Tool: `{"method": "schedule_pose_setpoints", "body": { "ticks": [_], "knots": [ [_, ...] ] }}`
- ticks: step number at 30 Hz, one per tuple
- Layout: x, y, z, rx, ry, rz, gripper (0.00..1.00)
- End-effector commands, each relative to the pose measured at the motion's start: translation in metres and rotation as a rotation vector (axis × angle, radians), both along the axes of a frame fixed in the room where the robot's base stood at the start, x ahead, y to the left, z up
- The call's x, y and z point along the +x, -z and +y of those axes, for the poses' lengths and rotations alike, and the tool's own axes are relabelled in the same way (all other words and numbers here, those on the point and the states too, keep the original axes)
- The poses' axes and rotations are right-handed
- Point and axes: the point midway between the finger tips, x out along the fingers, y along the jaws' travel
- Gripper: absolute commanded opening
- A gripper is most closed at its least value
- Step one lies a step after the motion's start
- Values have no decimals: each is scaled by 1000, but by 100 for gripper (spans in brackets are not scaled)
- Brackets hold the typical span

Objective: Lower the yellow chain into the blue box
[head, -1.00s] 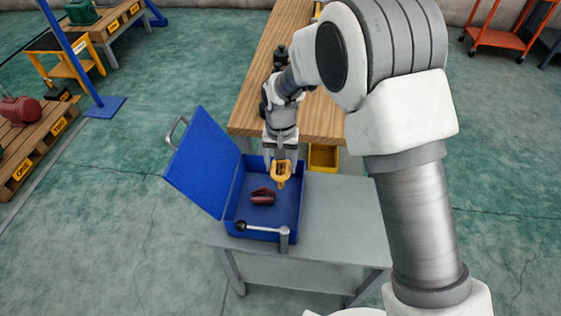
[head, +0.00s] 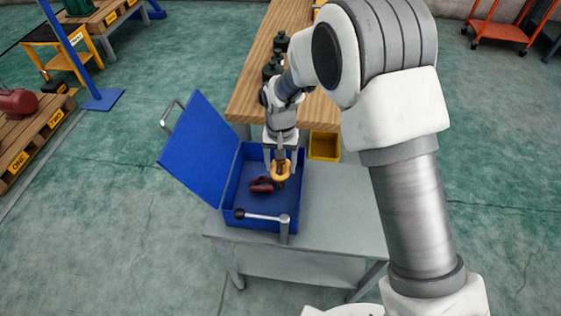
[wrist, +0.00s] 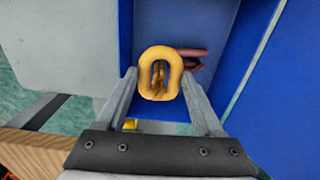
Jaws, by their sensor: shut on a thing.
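My gripper (head: 280,168) points down over the open blue box (head: 230,215) and is shut on the yellow chain (head: 281,176). In the wrist view the chain's top link (wrist: 160,60) sits between the two fingertips, with more links hanging inside it. In the head view the chain hangs over the box's right part; I cannot tell whether its lower end touches the floor of the box. A dark red part (head: 262,185) lies in the box just left of the chain. It is partly hidden behind the chain in the wrist view.
The box's lid (head: 198,150) stands open to the left. A yellow bin (head: 323,146) and a wooden bench (head: 258,90) with dark objects are behind. The grey table's right side is clear.

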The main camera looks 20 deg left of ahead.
Motion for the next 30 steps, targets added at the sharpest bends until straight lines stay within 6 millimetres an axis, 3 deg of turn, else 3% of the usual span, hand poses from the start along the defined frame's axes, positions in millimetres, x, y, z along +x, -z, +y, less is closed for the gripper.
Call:
{"method": "schedule_pose_setpoints", "body": {
  "ticks": [15,26,27,30],
  "knots": [
    [0,32,0,0,0,-1,0],
    [0,34,0,0,0,-1,0],
    [0,34,0,0,0,-1,74],
    [0,34,0,0,0,-1,92]
  ]
}}
